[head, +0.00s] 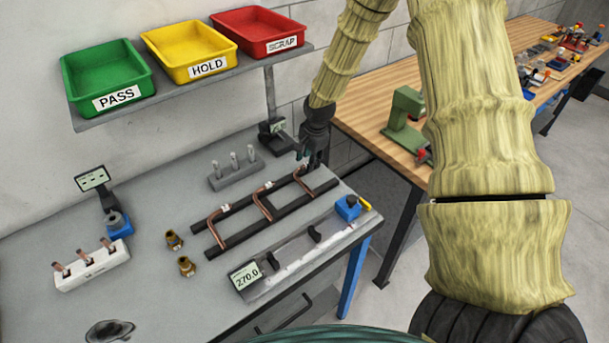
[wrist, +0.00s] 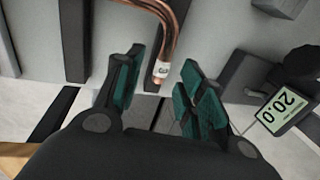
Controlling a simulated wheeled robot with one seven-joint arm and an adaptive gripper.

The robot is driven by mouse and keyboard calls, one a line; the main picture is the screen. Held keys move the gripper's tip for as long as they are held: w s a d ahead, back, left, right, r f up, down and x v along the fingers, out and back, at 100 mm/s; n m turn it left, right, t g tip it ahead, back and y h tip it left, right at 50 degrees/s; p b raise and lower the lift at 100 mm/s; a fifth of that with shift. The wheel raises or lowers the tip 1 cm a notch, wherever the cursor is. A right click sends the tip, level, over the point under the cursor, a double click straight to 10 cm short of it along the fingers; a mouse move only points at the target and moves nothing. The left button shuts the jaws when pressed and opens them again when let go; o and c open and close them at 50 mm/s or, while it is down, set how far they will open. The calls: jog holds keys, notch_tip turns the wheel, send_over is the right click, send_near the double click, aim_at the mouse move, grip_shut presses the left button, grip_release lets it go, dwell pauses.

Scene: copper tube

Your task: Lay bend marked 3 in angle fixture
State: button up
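The bend marked 3 (wrist: 166,32) is a copper tube with a white tag. In the wrist view its tagged end reaches between my gripper's (wrist: 160,88) teal finger pads, with a gap on both sides. My gripper is open and not closed on it. In the head view my gripper (head: 310,158) is at the far right end of two black rails, over that bend (head: 305,187). Two other tagged copper bends (head: 215,230) lie across the rails to its left. I cannot tell which bench device is the angle fixture; one long fixture (head: 302,252) shows 270.0.
A gauge reading 20.0 (wrist: 278,107) stands close to my gripper. A grey pin block (head: 236,174), brass fittings (head: 186,266), a white block (head: 92,266) and a blue-based display device (head: 119,224) share the bench. PASS, HOLD and SCRAP bins (head: 190,46) are above.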

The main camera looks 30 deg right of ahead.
jog(key=shift+w+f, duration=0.6)
jog(key=shift+f, duration=0.35)
jog(key=shift+s+d, duration=0.1)
jog(key=shift+s, duration=0.05)
jog(key=shift+s+r, duration=0.25)
jog(key=shift+s, duration=0.1)
jog(key=shift+w, duration=0.1)
jog(key=shift+w+f, duration=0.15)
jog(key=c, duration=0.7)
grip_shut()
